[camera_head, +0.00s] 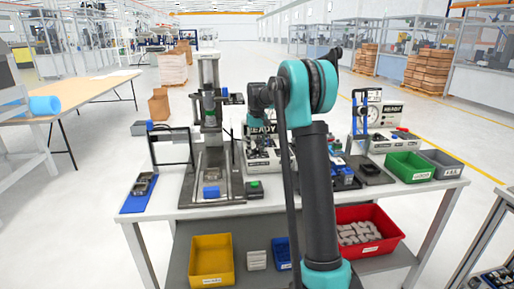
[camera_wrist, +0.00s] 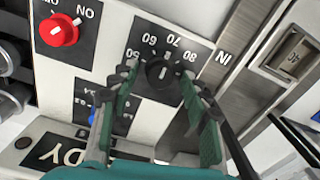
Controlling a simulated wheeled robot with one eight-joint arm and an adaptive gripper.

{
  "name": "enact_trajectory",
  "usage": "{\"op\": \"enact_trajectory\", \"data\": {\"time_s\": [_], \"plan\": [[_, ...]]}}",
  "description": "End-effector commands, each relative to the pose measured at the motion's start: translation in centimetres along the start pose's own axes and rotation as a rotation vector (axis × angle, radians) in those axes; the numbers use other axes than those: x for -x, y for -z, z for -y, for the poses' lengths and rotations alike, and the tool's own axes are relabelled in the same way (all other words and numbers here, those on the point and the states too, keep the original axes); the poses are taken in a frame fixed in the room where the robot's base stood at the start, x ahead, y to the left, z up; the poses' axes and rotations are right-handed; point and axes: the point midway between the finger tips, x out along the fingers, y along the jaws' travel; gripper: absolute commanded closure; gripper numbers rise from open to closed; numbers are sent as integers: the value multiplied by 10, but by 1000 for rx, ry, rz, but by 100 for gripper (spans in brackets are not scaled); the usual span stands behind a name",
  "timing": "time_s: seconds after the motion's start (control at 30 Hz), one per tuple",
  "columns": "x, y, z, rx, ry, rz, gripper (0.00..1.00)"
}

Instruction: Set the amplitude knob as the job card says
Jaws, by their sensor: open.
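In the wrist view, a round black knob (camera_wrist: 159,73) sits on a dark dial plate (camera_wrist: 146,37) with white numbers; 50, 60, 70 and 80 can be read. A pale pointer mark shows on the knob, but I cannot tell its exact reading. My gripper (camera_wrist: 160,79) is open, with its green-padded fingers on either side of the knob. I cannot tell whether they touch it. I see no readable job card.
A red knob (camera_wrist: 59,30) marked ON is at upper left in the wrist view. A metal housing (camera_wrist: 291,53) stands at right. On the bench are a green bin (camera_head: 408,166) and a grey bin (camera_head: 441,163).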

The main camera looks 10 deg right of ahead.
Motion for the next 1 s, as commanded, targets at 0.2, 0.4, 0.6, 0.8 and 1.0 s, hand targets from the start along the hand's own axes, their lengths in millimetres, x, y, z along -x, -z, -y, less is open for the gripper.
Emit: {"op": "enact_trajectory", "data": {"time_s": [0.2,0.4,0.6,0.8,1.0], "plan": [[6,0,0,0,0,0,53],[38,0,0,0,0,0,53],[79,0,0,0,0,0,53],[108,0,0,0,0,0,53],[120,0,0,0,0,0,53]]}}
